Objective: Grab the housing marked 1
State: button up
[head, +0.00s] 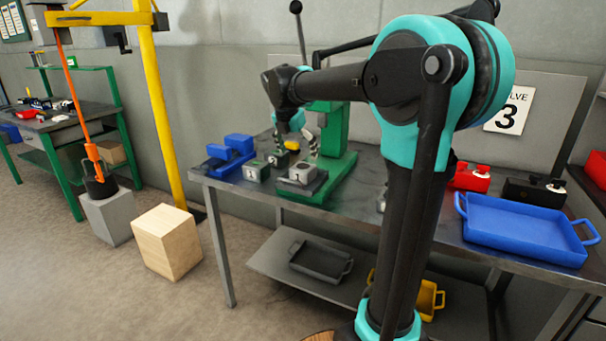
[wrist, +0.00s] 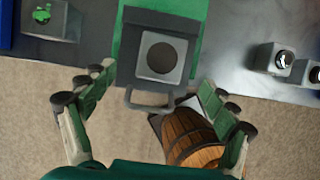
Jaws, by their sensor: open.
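The grey housing marked 1 (head: 302,173) sits in a dark holder on the green press base. In the wrist view, a grey block with a round dark hole (wrist: 162,58) sits in a dark holder with a loop handle (wrist: 152,102); its mark does not show from above. My gripper (head: 296,143) is open and empty, above and behind the housing in the head view. In the wrist view its fingers (wrist: 157,84) stand apart on either side of the holder, with nothing between them gripped. Another grey housing with a green top (head: 256,171) stands to the left, its digit hard to read.
The green press (head: 337,140) rises close behind and right of the housing. A blue fixture (head: 231,152) lies left on the table (head: 222,187). A blue tray (head: 520,228) and red and black blocks lie right. A wooden barrel (wrist: 190,137) shows below the table edge.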

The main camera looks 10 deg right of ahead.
aim_at(302, 167)
jog(key=x, duration=0.8)
jog(key=shift+d+f, duration=0.1)
jog(key=shift+f, duration=0.15)
jog(key=c, duration=1.9)
jog(key=shift+r, duration=0.1)
jog(key=shift+c, duration=0.2)
